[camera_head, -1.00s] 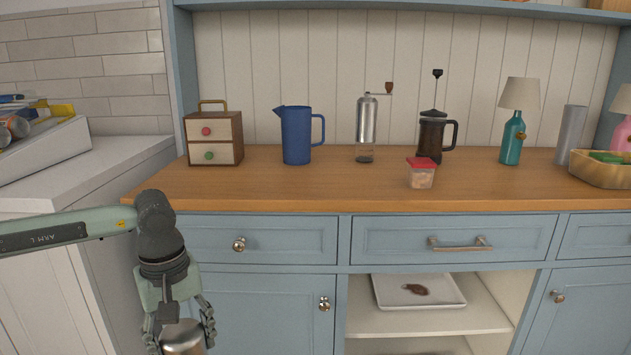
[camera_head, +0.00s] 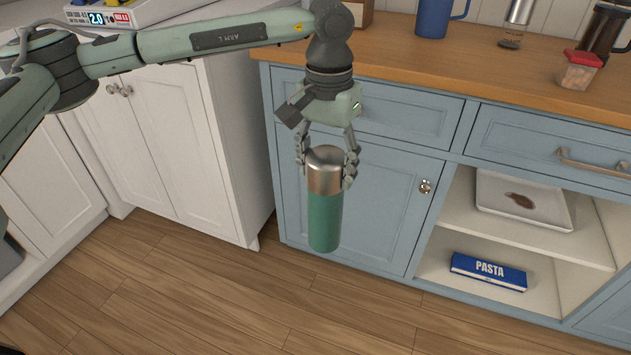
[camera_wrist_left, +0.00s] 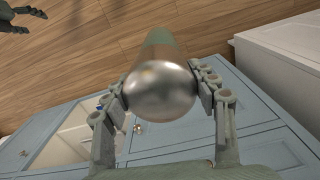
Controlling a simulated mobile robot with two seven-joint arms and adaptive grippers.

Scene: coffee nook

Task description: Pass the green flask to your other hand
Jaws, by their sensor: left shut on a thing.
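The green flask (camera_head: 324,220) has a shiny steel top and hangs upright in the air in front of the blue cabinet. My left gripper (camera_head: 327,172) is shut around its steel top from above, one finger on each side. In the left wrist view the round steel end of the flask (camera_wrist_left: 160,90) fills the middle, between the fingers (camera_wrist_left: 163,95). My right gripper (camera_wrist_left: 35,22) shows at the upper left corner of the left wrist view, apart from the flask, its fingers spread and empty. It is out of the head view.
The wooden counter (camera_head: 400,70) carries a blue jug (camera_head: 433,18) and a red-lidded container (camera_head: 578,72). Below, open shelves hold a white tray (camera_head: 525,200) and a blue pasta box (camera_head: 488,272). White cabinets (camera_head: 150,140) stand left. The wooden floor (camera_head: 200,290) is clear.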

